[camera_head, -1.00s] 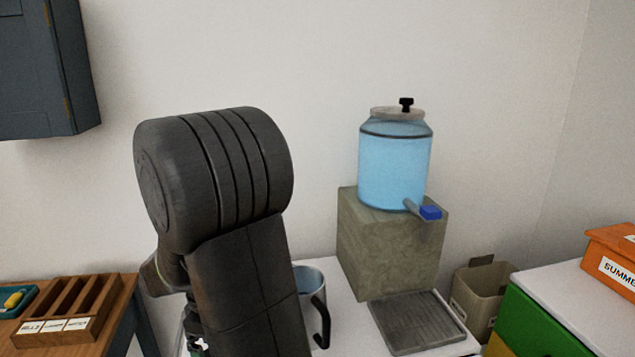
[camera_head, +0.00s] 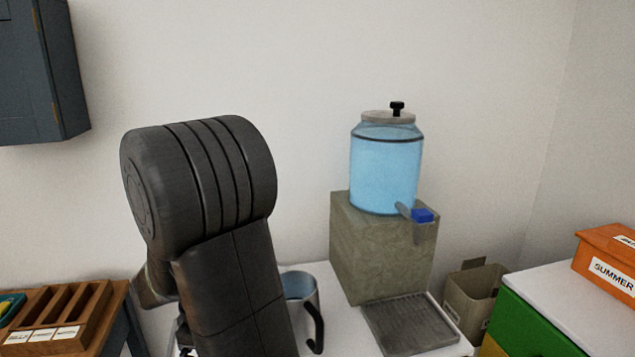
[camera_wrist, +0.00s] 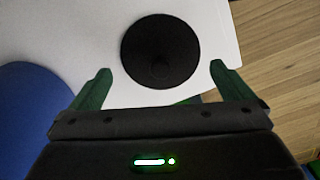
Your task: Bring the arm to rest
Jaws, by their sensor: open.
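My gripper (camera_wrist: 161,70) is open in the wrist view, with its two green fingers apart and nothing between them. A black round thing (camera_wrist: 160,45) lies past the fingertips on a white surface (camera_wrist: 85,35); I cannot tell what it is. In the head view my dark arm stands raised at the left centre, and the gripper itself is hidden there.
A blue dispenser (camera_head: 385,172) with a tap stands on a stone block (camera_head: 375,250) above a drip tray (camera_head: 408,325). A metal mug (camera_head: 300,287) is partly behind my arm. A wooden sorter (camera_head: 62,318) is left, an orange box (camera_head: 608,262) right.

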